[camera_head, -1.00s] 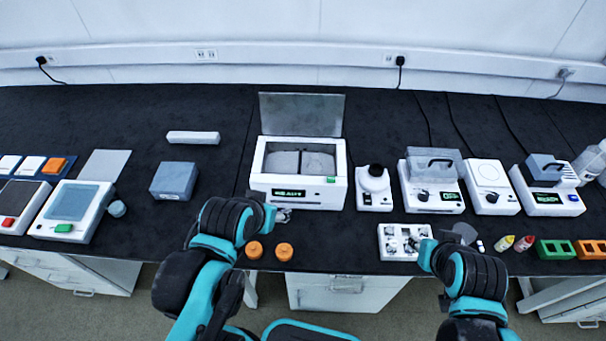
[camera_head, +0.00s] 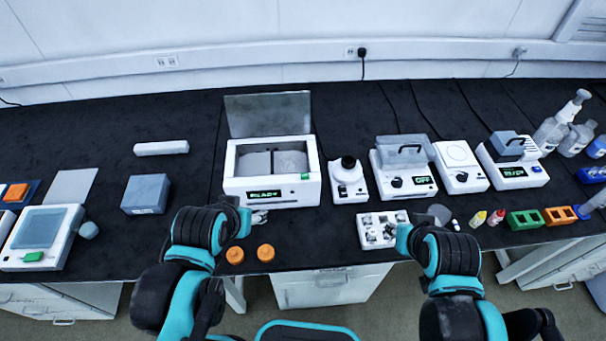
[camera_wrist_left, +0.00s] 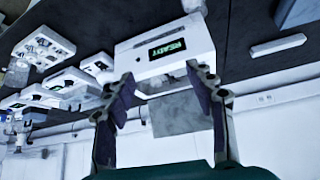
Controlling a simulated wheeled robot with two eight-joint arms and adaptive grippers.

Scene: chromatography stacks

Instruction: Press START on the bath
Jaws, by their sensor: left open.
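A white box-shaped unit (camera_head: 233,188) with a raised grey lid (camera_head: 268,115) stands mid-bench. I take it for the bath; I cannot read that name on it. Its green display (camera_head: 265,195) reads READY, and a small green button (camera_head: 305,177) is at the front right. My left gripper (camera_head: 259,216) is just in front of its front face, apparently empty. In the left wrist view, the open fingers (camera_wrist_left: 165,85) point toward the unit's front and READY display (camera_wrist_left: 167,50). My right gripper (camera_head: 400,236) is by the white vial tray; its fingers are not clear.
Two orange caps (camera_head: 251,254) lie near the front edge, beside my left arm. The white tray (camera_head: 366,240) holds small items. A black-knobbed unit (camera_head: 348,190), a unit reading OFF (camera_head: 410,189) and others stand to the right. A grey block (camera_head: 146,195) is to the left.

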